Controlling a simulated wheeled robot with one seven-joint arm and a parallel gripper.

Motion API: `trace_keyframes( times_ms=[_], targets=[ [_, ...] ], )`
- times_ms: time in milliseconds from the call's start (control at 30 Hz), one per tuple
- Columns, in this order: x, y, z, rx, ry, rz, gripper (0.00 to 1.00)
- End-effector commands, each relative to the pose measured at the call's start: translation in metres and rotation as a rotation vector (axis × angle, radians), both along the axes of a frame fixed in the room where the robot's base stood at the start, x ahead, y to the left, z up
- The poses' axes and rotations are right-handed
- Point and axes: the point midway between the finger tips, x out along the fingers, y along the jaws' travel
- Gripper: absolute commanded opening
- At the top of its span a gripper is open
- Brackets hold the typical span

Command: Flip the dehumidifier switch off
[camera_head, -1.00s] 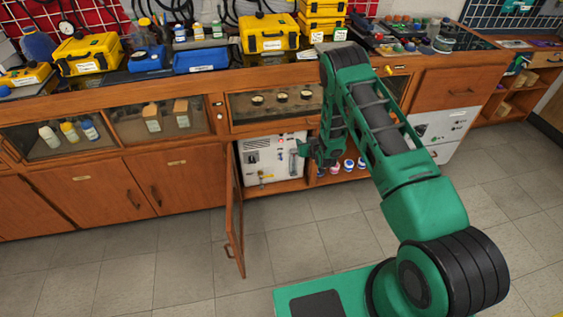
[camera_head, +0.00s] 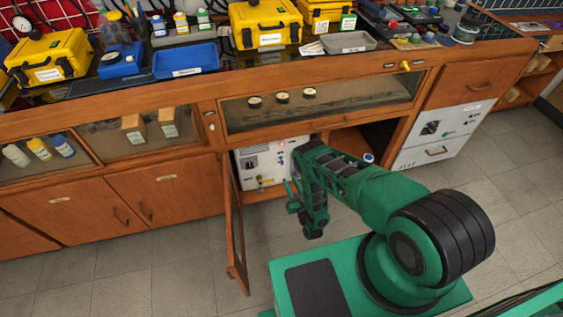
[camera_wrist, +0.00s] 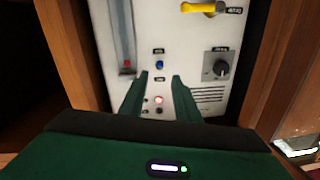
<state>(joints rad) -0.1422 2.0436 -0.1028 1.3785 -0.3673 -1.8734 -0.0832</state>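The white dehumidifier unit (camera_head: 264,161) stands inside the open lower cabinet in the head view, partly hidden by my arm. In the wrist view its panel (camera_wrist: 195,55) looks upside down. It shows a black rotary knob (camera_wrist: 220,69) on a grey plate, a blue button (camera_wrist: 159,64), a lit pinkish indicator (camera_wrist: 158,100), a small dark control (camera_wrist: 159,111) and a yellow lever (camera_wrist: 203,8). The labels are too small to read, so I cannot tell which control is the switch. My gripper (camera_wrist: 160,77) is open and empty, facing the panel, with the blue button and indicator seen between its fingers.
The open cabinet door (camera_head: 234,232) stands out left of the unit. Wooden cabinet sides flank the panel closely in the wrist view. The counter above holds yellow cases (camera_head: 266,24) and blue trays (camera_head: 186,60).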

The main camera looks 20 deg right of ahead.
Motion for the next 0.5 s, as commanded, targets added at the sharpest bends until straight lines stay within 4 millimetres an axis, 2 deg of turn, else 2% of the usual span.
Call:
trace_keyframes(
  times_ms=[167, 500],
  targets=[
    [0.014, -0.001, 0.0, 0.002, -0.006, -0.004, 0.3],
    [0.073, 0.003, 0.0, 0.002, -0.005, -0.006, 0.3]
  ],
)
